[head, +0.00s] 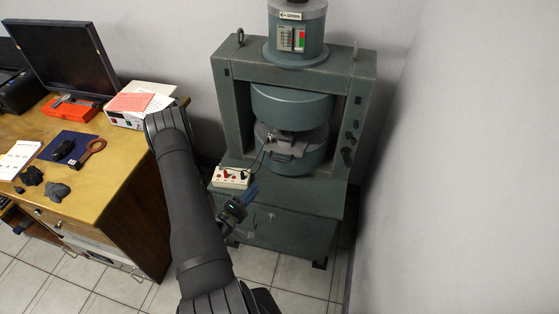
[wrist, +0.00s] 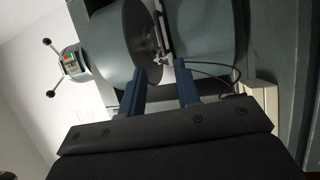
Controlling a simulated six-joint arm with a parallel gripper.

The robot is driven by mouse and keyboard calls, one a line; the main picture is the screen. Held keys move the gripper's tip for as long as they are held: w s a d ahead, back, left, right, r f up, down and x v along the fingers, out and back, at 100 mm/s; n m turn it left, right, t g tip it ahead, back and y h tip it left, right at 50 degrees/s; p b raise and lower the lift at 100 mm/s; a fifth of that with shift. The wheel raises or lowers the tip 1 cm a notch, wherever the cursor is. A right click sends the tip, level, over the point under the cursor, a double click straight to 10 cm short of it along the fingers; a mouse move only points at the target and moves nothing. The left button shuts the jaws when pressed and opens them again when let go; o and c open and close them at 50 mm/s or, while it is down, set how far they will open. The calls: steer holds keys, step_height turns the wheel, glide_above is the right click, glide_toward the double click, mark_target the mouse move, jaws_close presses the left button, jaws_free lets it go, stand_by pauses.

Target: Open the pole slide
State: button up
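The green-grey magnet (head: 293,105) stands on its cabinet, with an upper and a lower round pole block and a narrow gap between them. I cannot tell for sure which part is the pole slide. My gripper (head: 250,190) is in front of the cabinet, below and left of the gap. In the wrist view my gripper (wrist: 160,74) has its two blue fingers apart with nothing held. A silvery probe clamp (wrist: 164,38) at the gap shows beyond the fingers.
A white box with red and black terminals (head: 231,177) sits on the cabinet ledge, with a thin dark cable rising to the gap. A wooden desk (head: 115,160) stands left, holding a monitor (head: 68,50) and tools. A bare wall (head: 450,150) closes the right side.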

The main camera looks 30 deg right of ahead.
mark_target(280, 160)
steer(key=x, duration=1.6)
jaws_close()
